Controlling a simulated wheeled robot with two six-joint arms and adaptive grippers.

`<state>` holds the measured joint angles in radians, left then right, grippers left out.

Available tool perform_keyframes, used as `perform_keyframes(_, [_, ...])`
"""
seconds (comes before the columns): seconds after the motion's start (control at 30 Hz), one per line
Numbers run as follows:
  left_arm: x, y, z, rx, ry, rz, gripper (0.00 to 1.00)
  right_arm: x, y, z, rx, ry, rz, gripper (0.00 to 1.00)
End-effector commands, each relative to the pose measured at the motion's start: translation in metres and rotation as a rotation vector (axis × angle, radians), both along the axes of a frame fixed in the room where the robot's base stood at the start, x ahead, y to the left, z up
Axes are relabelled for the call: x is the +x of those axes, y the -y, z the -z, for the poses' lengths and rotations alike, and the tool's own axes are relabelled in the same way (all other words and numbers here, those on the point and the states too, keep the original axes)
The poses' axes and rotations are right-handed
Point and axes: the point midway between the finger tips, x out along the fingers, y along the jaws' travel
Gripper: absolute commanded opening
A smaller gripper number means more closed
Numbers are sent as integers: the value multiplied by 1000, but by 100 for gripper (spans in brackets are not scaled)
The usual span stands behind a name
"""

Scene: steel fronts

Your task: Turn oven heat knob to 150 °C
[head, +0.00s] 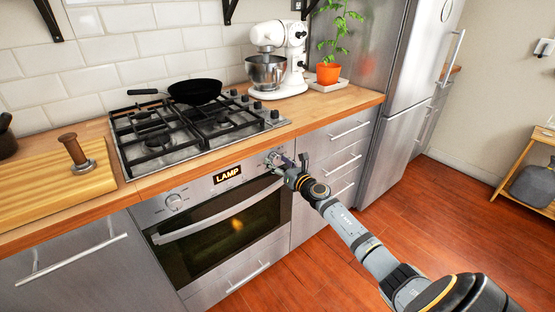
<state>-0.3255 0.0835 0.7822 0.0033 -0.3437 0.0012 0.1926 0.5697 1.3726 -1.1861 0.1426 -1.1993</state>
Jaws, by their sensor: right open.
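The steel oven (215,231) sits under the hob, and its display (227,174) reads "LAMP". A round knob (174,202) is at the left end of its control panel. A second knob (271,156) at the right end is partly hidden by my right gripper (278,161). That gripper is open, with its fingers at this right knob; whether they touch it is too small to tell. No temperature marks can be read, and I cannot tell from labels which knob sets heat. My left gripper is out of view.
The oven door handle (218,212) runs below the panel. The gas hob (170,142) with a black pan (195,91) and the white mixer (291,45) stand above. Drawers (325,154) are right of the oven. The wooden floor (405,210) is clear.

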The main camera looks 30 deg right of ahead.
Motion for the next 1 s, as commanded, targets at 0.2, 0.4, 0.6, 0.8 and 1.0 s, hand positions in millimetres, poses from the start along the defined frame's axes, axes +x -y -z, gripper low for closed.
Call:
perform_keyframes(0.2, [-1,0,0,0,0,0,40,4,0,0,-1,-1,0,62])
perform_keyframes(0.4, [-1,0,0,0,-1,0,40,4,0,0,0,-1,0,50])
perform_keyframes(0.6, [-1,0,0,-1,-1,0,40,4,0,0,0,0,0,23])
perform_keyframes(0.8, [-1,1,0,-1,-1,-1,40,4,0,0,1,0,0,8])
perform_keyframes(1.0, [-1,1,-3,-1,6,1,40,4,0,-1,37,-3,1,8])
